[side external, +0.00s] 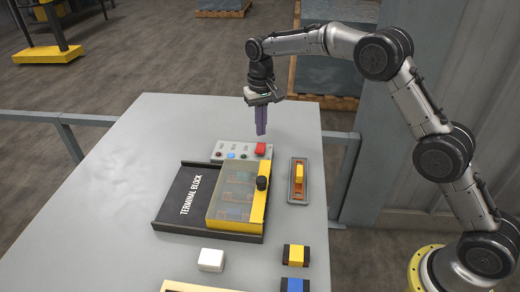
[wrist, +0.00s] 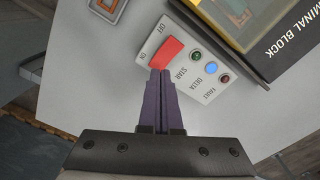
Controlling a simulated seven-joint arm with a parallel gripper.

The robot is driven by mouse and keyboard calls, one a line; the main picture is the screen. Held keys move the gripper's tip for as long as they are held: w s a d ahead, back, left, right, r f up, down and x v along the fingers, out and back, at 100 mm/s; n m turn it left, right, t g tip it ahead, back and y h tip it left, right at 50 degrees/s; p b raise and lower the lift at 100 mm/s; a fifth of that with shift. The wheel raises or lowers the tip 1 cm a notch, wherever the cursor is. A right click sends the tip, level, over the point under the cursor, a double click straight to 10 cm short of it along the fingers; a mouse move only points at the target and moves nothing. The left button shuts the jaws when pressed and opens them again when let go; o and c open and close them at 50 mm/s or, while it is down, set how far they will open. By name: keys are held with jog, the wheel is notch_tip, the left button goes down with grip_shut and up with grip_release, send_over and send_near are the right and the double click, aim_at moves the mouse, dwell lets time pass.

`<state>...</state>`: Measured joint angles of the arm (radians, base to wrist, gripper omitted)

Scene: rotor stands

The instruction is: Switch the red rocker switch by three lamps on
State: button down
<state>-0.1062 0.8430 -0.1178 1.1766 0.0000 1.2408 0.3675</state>
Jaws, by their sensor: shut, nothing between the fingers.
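Which side is pressed down I cannot tell. Three lamps sit beside it: green (wrist: 196,55), blue (wrist: 210,68) and red (wrist: 224,79), labelled STAR, DELTA and FAULT. The blue one looks brightest. My gripper (side external: 261,132) is shut and empty, pointing down just above the rocker, with a small gap in the side view. In the wrist view its fingertips (wrist: 160,72) overlap the rocker's near edge.
A terminal block box (side external: 180,200) with a clear yellow-framed cover (side external: 233,190) and black knob (side external: 262,183) stands in front of the panel. An orange slider unit (side external: 298,181) is at right. A white block (side external: 211,260) and yellow-black block (side external: 295,255) lie nearer. The table's left is clear.

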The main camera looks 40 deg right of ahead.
jog(key=shift+r, duration=1.65)
notch_tip(320, 180, up, 12)
jog(key=t, duration=0.2)
send_over(261, 146)
jog(key=s+d, duration=0.2)
jog(key=s, duration=0.2)
jog(key=s+d+r+t, duration=0.2)
jog(key=s+r, duration=0.6)
jog(key=s, duration=0.3)
jog(key=s+d+t, duration=0.1)
jog(key=s+d, duration=0.1)
jog(key=s, duration=1.3)
jog(key=s+f+n, duration=0.3)
jog(key=s+f, duration=0.6)
jog(key=f, duration=0.2)
jog(key=shift+s+f+t, duration=0.3)
jog(key=shift+s, duration=0.1)
